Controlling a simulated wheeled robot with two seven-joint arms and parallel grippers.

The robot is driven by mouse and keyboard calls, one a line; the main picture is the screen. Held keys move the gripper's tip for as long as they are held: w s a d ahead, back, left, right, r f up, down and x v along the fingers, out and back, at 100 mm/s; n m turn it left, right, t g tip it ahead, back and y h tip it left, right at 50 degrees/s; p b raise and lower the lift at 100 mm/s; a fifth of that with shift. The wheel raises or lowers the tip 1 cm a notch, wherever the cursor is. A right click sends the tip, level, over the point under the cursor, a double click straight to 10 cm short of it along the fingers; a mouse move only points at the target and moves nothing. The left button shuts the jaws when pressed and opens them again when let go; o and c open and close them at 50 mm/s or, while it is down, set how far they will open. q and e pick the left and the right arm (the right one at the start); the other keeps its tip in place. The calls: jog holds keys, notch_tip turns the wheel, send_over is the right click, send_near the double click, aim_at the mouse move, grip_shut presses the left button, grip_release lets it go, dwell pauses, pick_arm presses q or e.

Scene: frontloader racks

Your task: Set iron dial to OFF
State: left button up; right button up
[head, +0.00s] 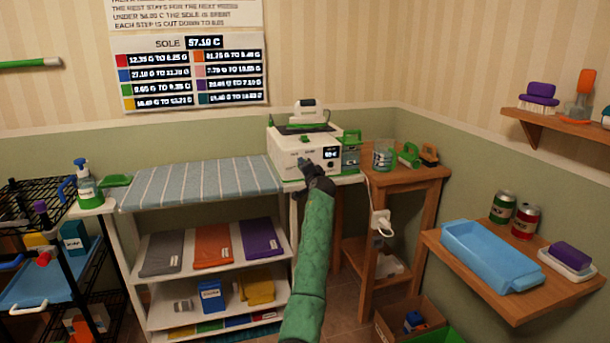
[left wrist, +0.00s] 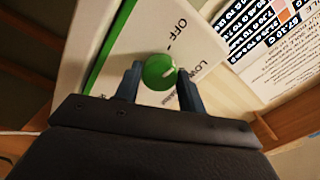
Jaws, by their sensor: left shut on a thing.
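The iron station (head: 285,150) is a white box with a small lit display, at the back of the room in the head view. An iron (head: 307,112) rests on top of it. My left gripper (head: 307,166) reaches its front face. In the left wrist view the round green dial (left wrist: 157,73) sits on the white panel between the two fingers of my left gripper (left wrist: 158,80), which is shut on it. The dial's pale mark lies on the side toward the word LOW. The word OFF is printed further up the panel. My right gripper is not in view.
A striped ironing surface (head: 200,184) lies left of the station above shelves of folded cloths. A wooden stand (head: 410,178) with a clear jug (head: 384,156) and green-handled items is on the right. A wall shelf (head: 500,272) holds a blue tray (head: 490,262) and cans.

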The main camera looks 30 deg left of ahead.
pick_arm(q)
jog(key=shift+f+n+b, duration=0.15)
jog(key=shift+n+b, duration=1.05)
jog(key=shift+b, duration=0.05)
jog(key=shift+f+n+b, duration=0.15)
jog(key=shift+n+b, duration=1.05)
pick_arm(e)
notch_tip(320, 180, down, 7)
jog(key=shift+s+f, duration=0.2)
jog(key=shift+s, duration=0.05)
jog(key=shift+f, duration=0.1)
pick_arm(q)
jog(key=o, duration=1)
jog(key=shift+r, duration=0.1)
jog(key=shift+c, duration=0.2)
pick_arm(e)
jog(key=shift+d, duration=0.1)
pick_arm(q)
jog(key=shift+r, duration=0.1)
jog(key=v, duration=0.7)
jog(key=shift+s+d, duration=0.25)
jog(key=shift+s, duration=0.05)
